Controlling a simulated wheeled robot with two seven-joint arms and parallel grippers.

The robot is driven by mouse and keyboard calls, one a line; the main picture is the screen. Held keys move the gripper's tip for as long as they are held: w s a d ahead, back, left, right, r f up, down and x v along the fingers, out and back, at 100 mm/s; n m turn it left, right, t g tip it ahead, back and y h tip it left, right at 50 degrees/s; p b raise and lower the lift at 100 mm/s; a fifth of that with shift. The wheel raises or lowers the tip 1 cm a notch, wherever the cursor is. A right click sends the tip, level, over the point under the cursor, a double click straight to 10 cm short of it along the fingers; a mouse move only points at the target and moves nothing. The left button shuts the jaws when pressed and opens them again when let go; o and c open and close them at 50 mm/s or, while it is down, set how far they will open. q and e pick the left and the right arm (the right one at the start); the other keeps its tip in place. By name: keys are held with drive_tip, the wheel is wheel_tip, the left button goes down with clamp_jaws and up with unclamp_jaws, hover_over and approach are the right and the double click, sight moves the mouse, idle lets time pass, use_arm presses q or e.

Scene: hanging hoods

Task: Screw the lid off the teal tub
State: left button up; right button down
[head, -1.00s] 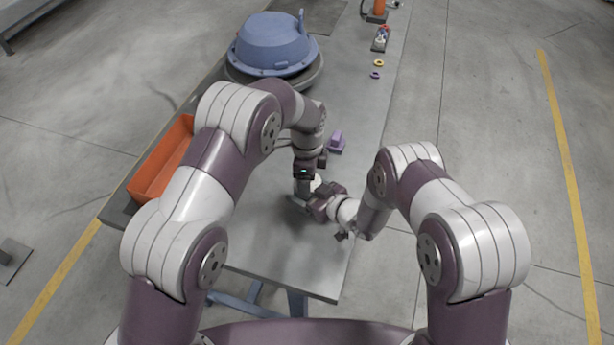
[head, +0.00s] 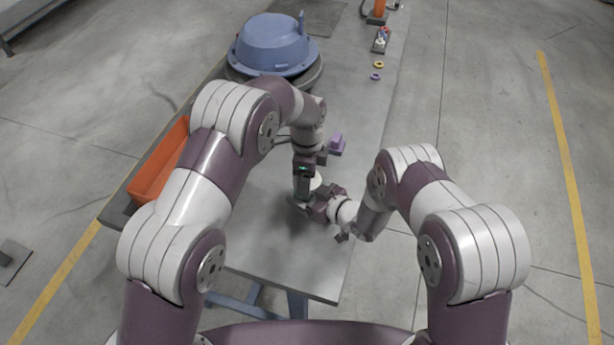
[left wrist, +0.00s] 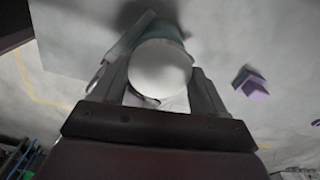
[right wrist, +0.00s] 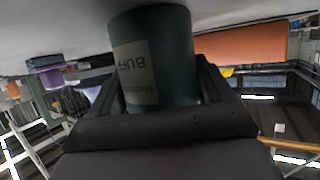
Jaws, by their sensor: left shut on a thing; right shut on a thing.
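The teal tub (right wrist: 178,55) fills the middle of the right wrist view, with a pale label reading "BUFF". Its round white lid (left wrist: 160,72) faces the camera in the left wrist view, with the teal side showing beyond it. My left gripper (left wrist: 160,85) comes from above and is shut on the lid, a finger on each side. My right gripper (right wrist: 158,90) is shut on the tub's body from the side. In the head view my left gripper (head: 303,197) and right gripper (head: 320,207) meet at the tub, which they mostly hide.
An orange bin (head: 158,165) stands at the table's left edge. A purple block (head: 337,144) lies just beyond the grippers. A large blue hood (head: 272,45) sits farther back. Small yellow and purple rings (head: 376,77) lie near the right edge. The grey table (head: 275,262) is clear in front.

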use_arm(q)
drive_tip(key=shift+r, duration=0.35)
drive_tip(key=shift+r, duration=2)
use_arm(e)
unclamp_jaws()
